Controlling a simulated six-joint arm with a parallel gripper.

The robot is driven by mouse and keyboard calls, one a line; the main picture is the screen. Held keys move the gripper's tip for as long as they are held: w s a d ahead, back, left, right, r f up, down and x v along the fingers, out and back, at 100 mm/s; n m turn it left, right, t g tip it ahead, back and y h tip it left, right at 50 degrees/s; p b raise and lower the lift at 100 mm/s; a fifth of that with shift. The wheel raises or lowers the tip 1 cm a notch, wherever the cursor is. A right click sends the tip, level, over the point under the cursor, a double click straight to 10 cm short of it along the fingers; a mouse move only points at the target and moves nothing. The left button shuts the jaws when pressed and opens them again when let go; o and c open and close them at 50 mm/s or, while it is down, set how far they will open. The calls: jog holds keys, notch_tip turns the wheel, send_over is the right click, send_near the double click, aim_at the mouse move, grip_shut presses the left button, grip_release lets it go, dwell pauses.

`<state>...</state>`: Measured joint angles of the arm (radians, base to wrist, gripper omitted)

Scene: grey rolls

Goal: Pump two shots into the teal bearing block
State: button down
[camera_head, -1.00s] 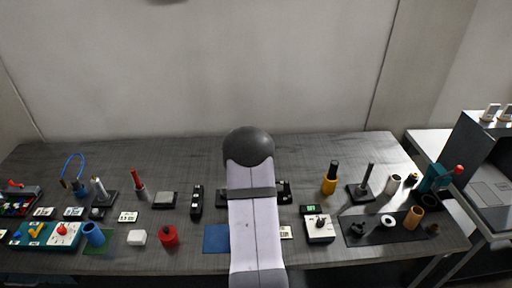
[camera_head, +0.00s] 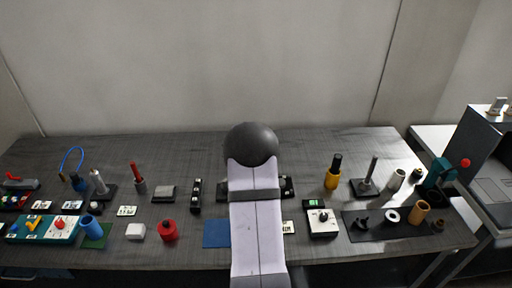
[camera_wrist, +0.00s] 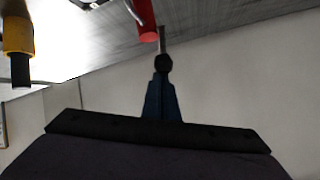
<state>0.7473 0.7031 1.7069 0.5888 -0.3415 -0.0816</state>
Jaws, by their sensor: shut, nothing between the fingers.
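A teal upright body (camera_head: 437,178) with a red knob stands at the far right of the table in the head view. A flat teal panel (camera_head: 62,239) with small coloured parts lies at the far left. I cannot tell which is the bearing block. A yellow bottle (camera_head: 332,180) with a black top stands right of my arm and shows at the upper left of the wrist view (camera_wrist: 18,35). My gripper (camera_wrist: 163,65) is shut and empty in the wrist view, pointing towards the table. My arm hides it in the head view.
A red-handled tool (camera_head: 137,175), a red can (camera_head: 169,230) and a blue cup (camera_head: 91,228) stand left of my arm. A dark mat (camera_head: 370,232) with several rings and rolls lies at the right. The back of the table is clear.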

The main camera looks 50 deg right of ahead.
jog(key=shift+s+a+f+b, duration=0.15)
jog(key=shift+f+b, duration=0.2)
jog(key=shift+b, duration=0.5)
jog(key=s+a+f+t+h+b, duration=0.3)
jog(key=f+b, duration=0.6)
jog(key=b, duration=2.3)
jog(key=shift+s+a+m+h, duration=0.4)
jog(key=shift+s+a+h, duration=0.3)
jog(key=shift+s+a, duration=0.15)
notch_tip(320, 180, up, 4)
jog(key=s, duration=0.2)
jog(key=s+a+f, duration=0.4)
jog(key=s+a, duration=0.1)
jog(key=a, duration=0.1)
jog(key=shift+a, duration=0.25)
